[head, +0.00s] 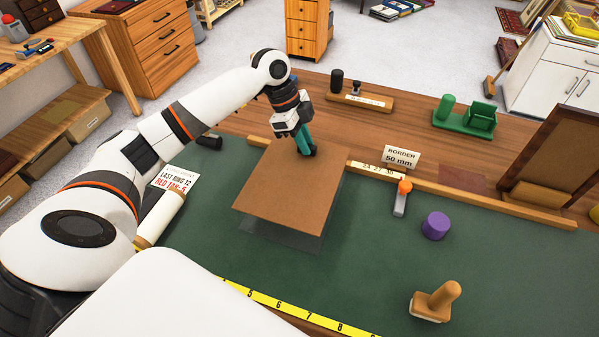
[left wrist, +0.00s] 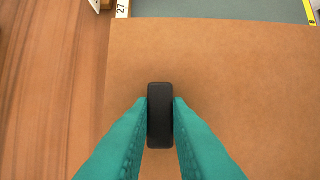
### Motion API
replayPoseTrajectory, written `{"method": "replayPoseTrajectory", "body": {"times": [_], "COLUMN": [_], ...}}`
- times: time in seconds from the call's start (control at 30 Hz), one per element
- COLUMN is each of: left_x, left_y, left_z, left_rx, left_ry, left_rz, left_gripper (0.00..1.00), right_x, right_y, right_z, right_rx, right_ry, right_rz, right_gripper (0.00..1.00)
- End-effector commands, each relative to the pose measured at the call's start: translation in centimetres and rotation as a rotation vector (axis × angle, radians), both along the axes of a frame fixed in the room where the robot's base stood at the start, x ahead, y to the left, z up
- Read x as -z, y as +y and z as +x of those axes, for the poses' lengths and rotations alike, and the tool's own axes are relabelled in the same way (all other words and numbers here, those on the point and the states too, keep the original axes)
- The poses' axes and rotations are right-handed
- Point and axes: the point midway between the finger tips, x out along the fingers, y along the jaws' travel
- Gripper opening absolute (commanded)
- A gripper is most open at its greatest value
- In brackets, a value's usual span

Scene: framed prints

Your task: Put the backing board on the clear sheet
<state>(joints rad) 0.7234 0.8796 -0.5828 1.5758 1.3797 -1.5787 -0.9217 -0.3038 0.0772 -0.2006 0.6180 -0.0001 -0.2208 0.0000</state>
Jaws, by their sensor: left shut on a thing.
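The backing board (head: 290,188) is a flat brown square over the green mat, its far edge near the wooden rail. The clear sheet (head: 285,241) shows as a grey see-through strip past the board's near and right edges; the rest is hidden beneath it. I cannot tell whether the two touch. My left gripper (head: 305,146) is at the board's far edge, its teal fingers shut on a black grip. In the left wrist view the black grip (left wrist: 159,115) stands between the fingers, over the brown board (left wrist: 240,90). My right gripper is not in view.
A wooden rail (head: 470,195) runs behind the mat, with a "BORDER 50 mm" sign (head: 401,158). An orange-topped tool (head: 402,198), a purple cylinder (head: 435,225) and a wooden-handled block (head: 435,301) stand right. A yellow tape (head: 290,312) lies in front. The mat's right side has free room.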

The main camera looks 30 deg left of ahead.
Motion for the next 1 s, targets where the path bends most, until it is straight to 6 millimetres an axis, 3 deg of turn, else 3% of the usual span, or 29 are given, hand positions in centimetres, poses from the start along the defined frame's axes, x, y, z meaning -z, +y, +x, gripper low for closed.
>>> {"method": "replayPoseTrajectory", "body": {"times": [0.53, 0.87, 0.9, 1.0], "left_x": [7.5, 8.1, 8.1, 8.1], "left_y": [-0.1, 0.0, 0.0, 0.0], "left_z": [-0.1, 0.0, -0.1, -0.1], "left_rx": [-0.001, -0.002, -0.001, -0.001], "left_ry": [0.002, -0.001, 0.000, 0.000], "left_rz": [0.001, 0.001, 0.002, 0.002], "left_gripper": [0.00, 0.00, 0.21, 0.37], "right_x": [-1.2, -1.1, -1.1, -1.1], "right_y": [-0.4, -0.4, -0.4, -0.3], "right_z": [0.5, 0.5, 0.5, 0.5], "right_rx": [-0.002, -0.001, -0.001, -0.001], "right_ry": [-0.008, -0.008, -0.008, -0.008], "right_rz": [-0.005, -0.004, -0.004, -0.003], "right_gripper": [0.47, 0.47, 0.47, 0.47]}}
